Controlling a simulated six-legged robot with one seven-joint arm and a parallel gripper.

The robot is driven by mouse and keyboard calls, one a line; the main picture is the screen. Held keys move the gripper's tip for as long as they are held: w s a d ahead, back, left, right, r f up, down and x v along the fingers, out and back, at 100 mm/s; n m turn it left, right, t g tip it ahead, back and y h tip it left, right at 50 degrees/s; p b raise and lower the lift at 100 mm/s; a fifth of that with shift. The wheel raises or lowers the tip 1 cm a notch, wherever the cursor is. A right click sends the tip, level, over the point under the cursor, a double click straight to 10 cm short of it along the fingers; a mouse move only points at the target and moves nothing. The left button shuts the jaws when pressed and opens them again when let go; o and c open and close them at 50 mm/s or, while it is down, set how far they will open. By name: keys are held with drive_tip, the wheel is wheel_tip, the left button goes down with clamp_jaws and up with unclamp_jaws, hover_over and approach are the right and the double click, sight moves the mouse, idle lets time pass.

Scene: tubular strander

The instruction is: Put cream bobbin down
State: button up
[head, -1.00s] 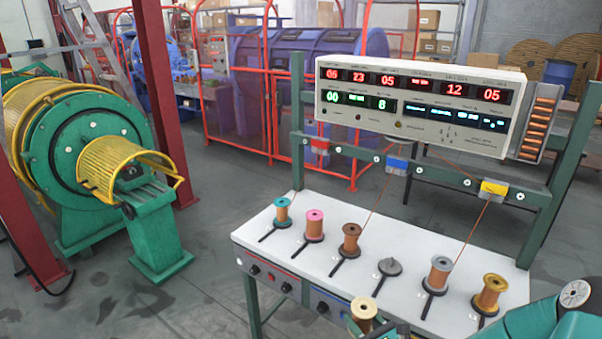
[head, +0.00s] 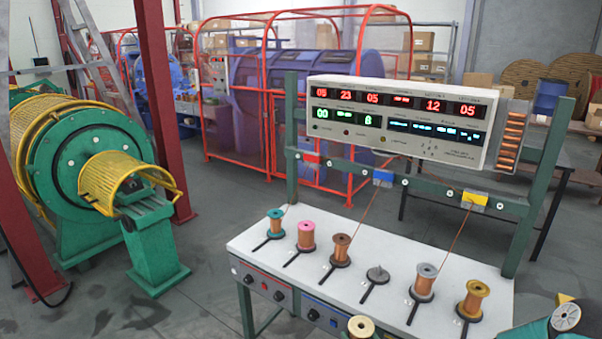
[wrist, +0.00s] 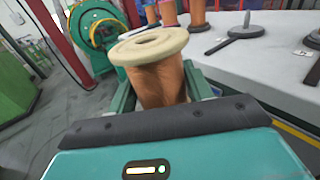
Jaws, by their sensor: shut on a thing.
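The cream bobbin (wrist: 155,65), with a cream flange and copper-coloured winding, is held in my gripper (wrist: 160,92) in the wrist view. It tilts slightly in that view, and its lower end is hidden. In the head view only the cream bobbin's top (head: 361,327) shows at the bottom edge, in front of the white table (head: 345,312). My gripper is shut on it. On the table, an empty grey spindle (head: 377,275) stands between the brown bobbin (head: 341,250) and the grey bobbin (head: 424,281). The empty spindle also shows in the wrist view (wrist: 245,28).
A teal bobbin (head: 276,222), a pink bobbin (head: 306,236) and a gold bobbin (head: 473,299) also stand in the row. Copper wires rise from some bobbins to guides on the green frame (head: 291,150) under the display box (head: 400,118). A green-yellow strander (head: 90,170) stands at left.

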drive_tip(key=f+m+h, duration=0.1)
drive_tip(key=w+f+m+t+h, duration=0.1)
drive_tip(key=h, duration=0.1)
drive_tip(key=f+m+h, duration=0.1)
drive_tip(key=f+h, duration=0.1)
drive_tip(key=shift+w, duration=0.35)
drive_tip(key=shift+d+f+m+h, duration=0.15)
drive_tip(key=shift+f+m+h, duration=0.55)
drive_tip(key=shift+f+h, duration=0.2)
drive_tip(key=shift+s, duration=0.15)
